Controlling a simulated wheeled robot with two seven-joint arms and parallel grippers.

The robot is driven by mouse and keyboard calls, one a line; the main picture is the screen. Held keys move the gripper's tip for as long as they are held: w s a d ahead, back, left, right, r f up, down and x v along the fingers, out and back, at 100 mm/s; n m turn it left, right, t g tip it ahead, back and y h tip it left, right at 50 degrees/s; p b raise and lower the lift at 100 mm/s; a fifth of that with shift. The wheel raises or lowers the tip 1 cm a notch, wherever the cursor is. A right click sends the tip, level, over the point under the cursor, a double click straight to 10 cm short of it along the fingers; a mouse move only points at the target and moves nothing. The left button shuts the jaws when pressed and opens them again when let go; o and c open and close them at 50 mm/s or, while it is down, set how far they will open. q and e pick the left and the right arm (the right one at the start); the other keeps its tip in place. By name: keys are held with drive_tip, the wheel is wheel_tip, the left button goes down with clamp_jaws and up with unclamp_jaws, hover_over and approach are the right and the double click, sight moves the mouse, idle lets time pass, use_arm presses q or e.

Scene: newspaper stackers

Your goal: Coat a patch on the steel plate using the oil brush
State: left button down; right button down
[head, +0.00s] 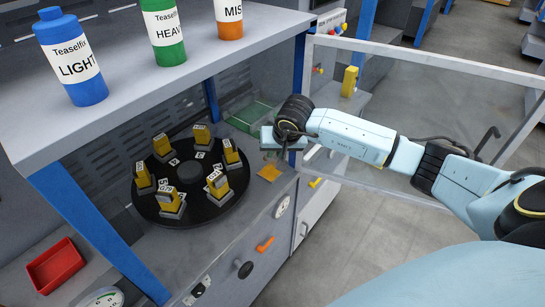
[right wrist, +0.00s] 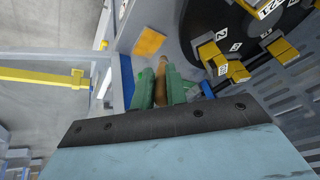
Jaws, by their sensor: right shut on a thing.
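My right gripper (head: 278,147) is over the grey bench top, near its right end. In the right wrist view its green fingers (right wrist: 160,84) are shut on a brown, wooden-looking handle, which I take for the oil brush (right wrist: 161,72). The brush's bristle end is not clear in either view. An orange square patch (head: 269,173) lies on the grey steel surface (head: 256,194), just below the gripper in the head view. The patch also shows in the right wrist view (right wrist: 149,41), beyond the fingertips and apart from them. My left gripper is not in view.
A black turntable (head: 187,211) with several yellow numbered blocks stands left of the gripper. A green tray (head: 250,115) lies behind it. A shelf (head: 150,95) with blue, green and orange bottles overhangs the bench. A blue post and a grey frame rail (head: 420,62) stand close to my right arm.

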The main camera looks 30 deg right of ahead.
drive_tip(key=w+d+r+b, duration=0.4)
drive_tip(key=w+d+b, duration=0.1)
drive_tip(key=d, duration=0.3)
wheel_tip(320, 180, down, 5)
drive_tip(key=shift+w+a+r+b, duration=0.1)
drive_tip(key=shift+b, duration=1)
